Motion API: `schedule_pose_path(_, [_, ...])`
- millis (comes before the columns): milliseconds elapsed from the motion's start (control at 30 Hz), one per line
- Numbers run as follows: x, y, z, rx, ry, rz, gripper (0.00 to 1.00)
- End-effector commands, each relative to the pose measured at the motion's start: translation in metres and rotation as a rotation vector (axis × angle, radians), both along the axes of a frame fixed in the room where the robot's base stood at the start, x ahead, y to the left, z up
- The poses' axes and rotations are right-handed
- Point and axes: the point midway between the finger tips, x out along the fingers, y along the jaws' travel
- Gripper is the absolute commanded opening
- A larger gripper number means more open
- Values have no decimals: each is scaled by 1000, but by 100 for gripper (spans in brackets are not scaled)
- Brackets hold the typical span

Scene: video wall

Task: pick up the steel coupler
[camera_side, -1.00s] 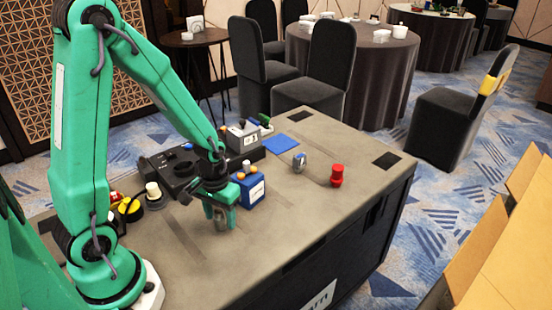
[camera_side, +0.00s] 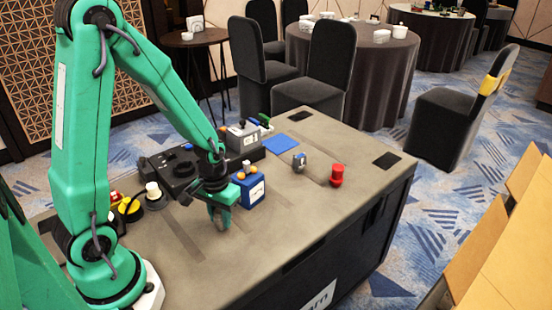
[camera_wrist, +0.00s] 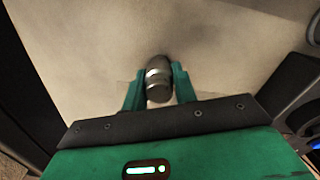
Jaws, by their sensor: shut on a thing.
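The steel coupler (camera_wrist: 158,76) is a small grey metal cylinder with a bright band, seen in the wrist view between the two green fingers. My gripper (camera_wrist: 158,88) is shut on it, with one finger on each side. In the side view my gripper (camera_side: 220,217) points down at the grey table top, in front of the blue box. There the fingers mostly hide the coupler. I cannot tell whether the coupler touches the table.
A blue box (camera_side: 250,190) stands close behind my gripper. Black equipment (camera_side: 176,170) lies behind it to the left. A red knob-like piece (camera_side: 337,175), a small grey-blue part (camera_side: 299,161) and a blue pad (camera_side: 288,142) lie to the right. The table's front is clear.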

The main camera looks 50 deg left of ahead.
Motion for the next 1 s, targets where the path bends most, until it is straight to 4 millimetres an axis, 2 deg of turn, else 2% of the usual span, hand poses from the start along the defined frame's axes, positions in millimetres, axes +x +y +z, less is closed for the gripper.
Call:
schedule_pose_path(367, [0,0,5,0,-1,0,5])
schedule_pose_path(567, [1,0,17,1,-4,0,5])
schedule_pose_path(800, [1,0,40,1,-5,0,5])
schedule_pose_path(1000, [-8,-24,56,1,-4,-6,5])
